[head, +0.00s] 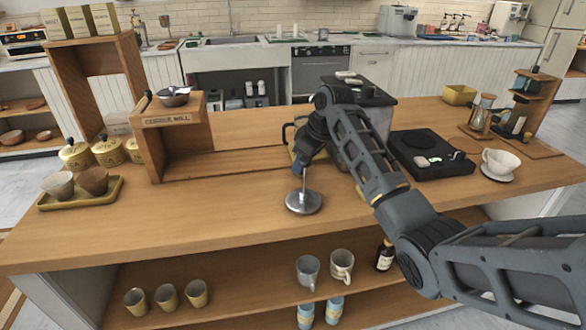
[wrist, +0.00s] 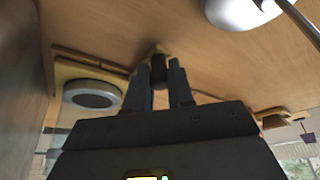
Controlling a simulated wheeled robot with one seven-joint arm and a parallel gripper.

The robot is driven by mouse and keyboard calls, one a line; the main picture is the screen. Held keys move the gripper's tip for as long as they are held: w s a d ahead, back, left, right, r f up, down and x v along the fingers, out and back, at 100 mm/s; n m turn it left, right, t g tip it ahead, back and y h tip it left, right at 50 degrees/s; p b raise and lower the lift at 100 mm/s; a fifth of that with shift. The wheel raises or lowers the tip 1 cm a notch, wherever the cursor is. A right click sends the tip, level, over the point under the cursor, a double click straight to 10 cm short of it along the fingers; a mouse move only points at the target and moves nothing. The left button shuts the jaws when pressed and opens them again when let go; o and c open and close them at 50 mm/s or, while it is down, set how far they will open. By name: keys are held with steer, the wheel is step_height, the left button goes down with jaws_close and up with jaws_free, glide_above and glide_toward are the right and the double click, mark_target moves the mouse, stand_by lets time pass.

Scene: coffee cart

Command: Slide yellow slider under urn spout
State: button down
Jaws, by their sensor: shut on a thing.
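The yellow slider (wrist: 70,72) shows in the wrist view as a flat yellowish piece with a round grey disc on it, left of my fingers. A dark knob (wrist: 160,66) stands between my fingertips, and my gripper (wrist: 161,84) is shut on it. In the head view my gripper (head: 305,152) is low over the counter, with a bit of yellow (head: 321,155) behind it. The dark boxy body (head: 378,95) behind my arm may be the urn; my arm covers much of it. I cannot make out the spout.
A metal stand with a round base (head: 304,203) is just in front of my gripper. A wooden coffee mill box (head: 170,120) is to the left. A black flat appliance (head: 430,152) and a white cup (head: 499,162) are to the right.

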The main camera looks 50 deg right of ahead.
steer(key=shift+s+d, duration=0.3)
steer(key=shift+d, duration=0.2)
steer(key=c, duration=1)
jaws_free()
steer(key=shift+r, duration=0.1)
steer(key=v, duration=0.7)
steer(key=shift+s+r+b, duration=0.2)
steer(key=shift+r+b, duration=0.1)
steer(key=shift+s+f, duration=0.1)
